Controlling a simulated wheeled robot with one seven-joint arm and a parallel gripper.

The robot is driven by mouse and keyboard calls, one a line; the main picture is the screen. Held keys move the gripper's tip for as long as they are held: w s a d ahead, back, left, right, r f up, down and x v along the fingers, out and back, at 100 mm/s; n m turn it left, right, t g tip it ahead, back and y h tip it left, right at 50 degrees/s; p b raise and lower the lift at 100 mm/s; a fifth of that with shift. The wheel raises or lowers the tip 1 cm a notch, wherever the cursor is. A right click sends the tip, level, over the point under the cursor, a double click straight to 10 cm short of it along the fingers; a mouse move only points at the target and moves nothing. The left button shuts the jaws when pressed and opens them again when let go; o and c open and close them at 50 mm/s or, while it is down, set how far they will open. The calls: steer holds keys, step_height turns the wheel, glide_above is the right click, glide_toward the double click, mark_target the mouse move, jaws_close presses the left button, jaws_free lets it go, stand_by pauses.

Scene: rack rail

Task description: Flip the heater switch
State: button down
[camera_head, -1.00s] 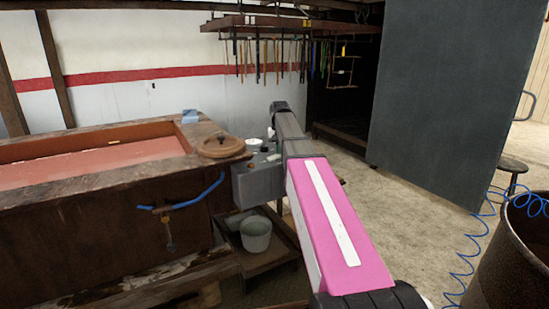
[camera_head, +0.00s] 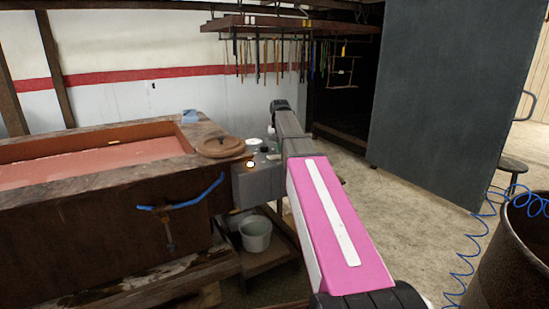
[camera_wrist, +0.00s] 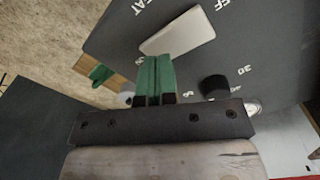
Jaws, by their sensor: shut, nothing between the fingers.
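The grey control box (camera_head: 258,185) stands at the right end of the wooden tank in the head view, partly hidden by my arm. A light (camera_head: 250,163) on it glows. In the wrist view the dark panel (camera_wrist: 110,42) carries partly cut-off white lettering, "EAT" and "FF". A pale, plain switch plate (camera_wrist: 178,32) lies between the letters, tilted in the picture. My gripper (camera_wrist: 156,60) has green fingers, shut with nothing between them. The tips overlap the plate's lower edge in the picture; I cannot tell whether they touch. The head view hides the fingertips.
A black knob (camera_wrist: 214,88) with number marks sits right of the fingers. A round wooden lid (camera_head: 222,147) lies on the tank's corner (camera_head: 205,130). A bucket (camera_head: 256,234) stands below the box. A big dark panel (camera_head: 450,95) and a drum (camera_head: 515,255) are at right.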

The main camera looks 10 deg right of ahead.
mark_target(279, 156)
steer(key=shift+r, duration=2.75)
steer(key=shift+s, duration=0.1)
